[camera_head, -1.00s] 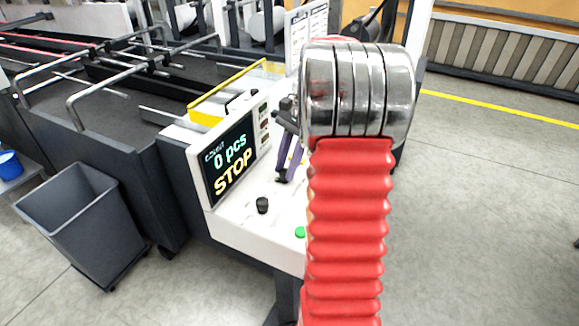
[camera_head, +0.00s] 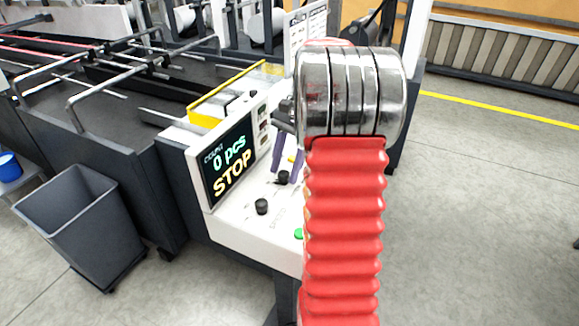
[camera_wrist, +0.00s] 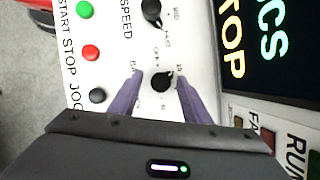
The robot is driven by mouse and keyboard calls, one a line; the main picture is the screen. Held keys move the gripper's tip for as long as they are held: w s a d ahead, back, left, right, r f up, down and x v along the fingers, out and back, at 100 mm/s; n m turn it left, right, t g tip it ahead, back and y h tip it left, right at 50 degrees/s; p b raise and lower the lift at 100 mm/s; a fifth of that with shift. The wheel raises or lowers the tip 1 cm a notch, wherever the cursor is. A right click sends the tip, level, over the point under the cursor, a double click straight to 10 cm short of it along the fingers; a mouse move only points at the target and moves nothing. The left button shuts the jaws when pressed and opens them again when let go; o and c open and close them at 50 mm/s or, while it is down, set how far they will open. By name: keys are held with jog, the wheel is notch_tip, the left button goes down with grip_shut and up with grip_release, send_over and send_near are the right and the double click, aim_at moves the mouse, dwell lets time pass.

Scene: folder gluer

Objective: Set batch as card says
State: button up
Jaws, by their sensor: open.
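The control panel (camera_head: 240,222) carries a black batch knob (camera_head: 283,177) and a second black knob (camera_head: 261,206). My open gripper (camera_head: 284,168) reaches down at the batch knob. In the wrist view the purple fingers of my gripper (camera_wrist: 160,74) stand one on each side of the batch knob (camera_wrist: 162,82), with a gap on both sides. Its printed scale is partly hidden by the fingers. The speed knob (camera_wrist: 151,9) lies beyond. The screen (camera_head: 230,160) reads 0 pcs and STOP. The card (camera_head: 308,30) stands behind the panel, its text too small to read.
In the wrist view a green START button (camera_wrist: 84,10), a red STOP button (camera_wrist: 90,52) and a black JOG button (camera_wrist: 97,95) line the panel's left side. A grey bin (camera_head: 80,225) stands at the left. The floor at the right is clear.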

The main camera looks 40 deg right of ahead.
jog(key=v, duration=1.3)
jog(key=shift+r, duration=0.4)
